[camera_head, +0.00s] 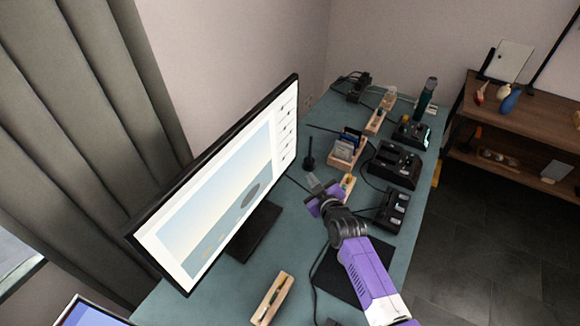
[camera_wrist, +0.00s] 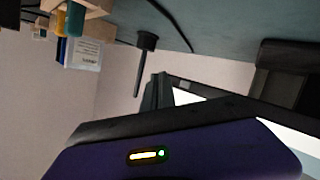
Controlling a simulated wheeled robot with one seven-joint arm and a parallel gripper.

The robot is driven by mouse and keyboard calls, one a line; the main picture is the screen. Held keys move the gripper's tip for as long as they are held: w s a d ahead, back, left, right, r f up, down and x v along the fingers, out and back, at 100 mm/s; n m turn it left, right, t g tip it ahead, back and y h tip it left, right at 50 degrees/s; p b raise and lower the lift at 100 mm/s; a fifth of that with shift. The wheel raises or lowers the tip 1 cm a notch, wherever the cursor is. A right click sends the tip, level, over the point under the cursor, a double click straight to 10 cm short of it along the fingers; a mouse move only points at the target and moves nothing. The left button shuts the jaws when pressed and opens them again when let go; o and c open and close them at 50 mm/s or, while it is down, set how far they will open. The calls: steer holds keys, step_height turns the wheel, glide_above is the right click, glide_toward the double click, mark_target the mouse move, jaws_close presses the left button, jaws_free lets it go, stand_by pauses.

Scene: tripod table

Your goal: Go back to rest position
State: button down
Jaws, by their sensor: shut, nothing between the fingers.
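My gripper (camera_head: 317,187) is at the end of my purple and black arm, in the middle of the head view. It is above the teal desk (camera_head: 222,285), to the right of the monitor, and it is shut and empty. In the wrist view, the purple gripper body with a small lit strip fills the bottom, and the fingertips (camera_wrist: 158,92) show near the middle.
A large monitor (camera_head: 215,190) stands to the left. A wooden holder (camera_head: 346,150), black devices (camera_head: 394,164) and a bottle (camera_head: 426,97) stand beyond my gripper. A wooden tray (camera_head: 272,299) lies in front. A brown shelf (camera_head: 530,105) stands at the right.

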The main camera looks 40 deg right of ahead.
steer(key=shift+s+d, duration=0.2)
steer(key=shift+s, duration=0.4)
steer(key=shift+r, duration=0.1)
